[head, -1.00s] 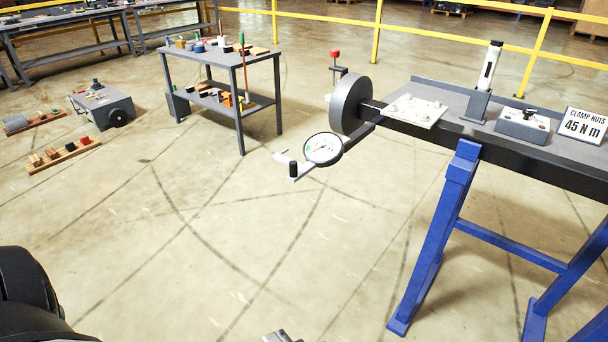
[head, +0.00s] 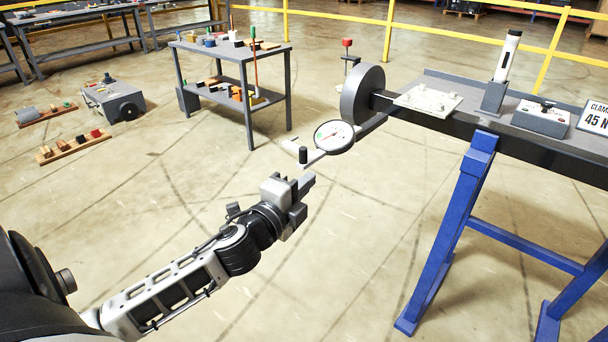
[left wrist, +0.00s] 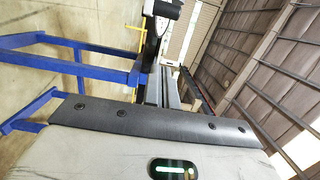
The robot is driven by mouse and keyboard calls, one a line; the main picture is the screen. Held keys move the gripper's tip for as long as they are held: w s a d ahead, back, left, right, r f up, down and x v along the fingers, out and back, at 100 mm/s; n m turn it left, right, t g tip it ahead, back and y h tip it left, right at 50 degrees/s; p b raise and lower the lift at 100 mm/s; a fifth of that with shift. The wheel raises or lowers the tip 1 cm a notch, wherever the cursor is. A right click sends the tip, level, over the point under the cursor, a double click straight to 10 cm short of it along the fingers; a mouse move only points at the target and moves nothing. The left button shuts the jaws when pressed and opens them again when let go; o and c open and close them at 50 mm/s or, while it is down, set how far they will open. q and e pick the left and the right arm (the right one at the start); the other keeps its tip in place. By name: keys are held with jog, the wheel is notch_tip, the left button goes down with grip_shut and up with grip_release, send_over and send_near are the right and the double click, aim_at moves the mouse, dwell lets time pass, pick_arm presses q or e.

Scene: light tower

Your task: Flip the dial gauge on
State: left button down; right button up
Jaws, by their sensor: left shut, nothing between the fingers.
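The dial gauge (head: 334,136) has a round white face with a dark rim. In the head view it sits on an arm at the left end of the bench, below the dark round wheel (head: 362,94). A black upright knob (head: 303,156) stands on the arm's near left end. My left gripper (head: 307,181) is shut and empty, just below and in front of the knob; whether it touches is hard to tell. In the left wrist view a white and dark part at the top edge is cut off and unclear. My right gripper is not in view.
The bench (head: 545,160) stands on blue legs (head: 450,230) at the right, carrying a white plate (head: 428,100), an upright cylinder and a switch box (head: 541,117). A grey table (head: 232,53) with small items stands behind. The floor around my left arm is clear.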

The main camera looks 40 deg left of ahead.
aim_at(308, 160)
pick_arm(q)
jog(key=w+a, duration=0.1)
jog(key=w, duration=0.1)
jog(key=w+a, duration=0.1)
jog(key=w, duration=0.2)
jog(key=w+a, duration=0.1)
jog(key=w, duration=0.1)
jog(key=shift+w+p, duration=0.25)
jog(key=shift+p, duration=0.1)
jog(key=shift+s+a, duration=0.25)
jog(key=shift+a, duration=0.35)
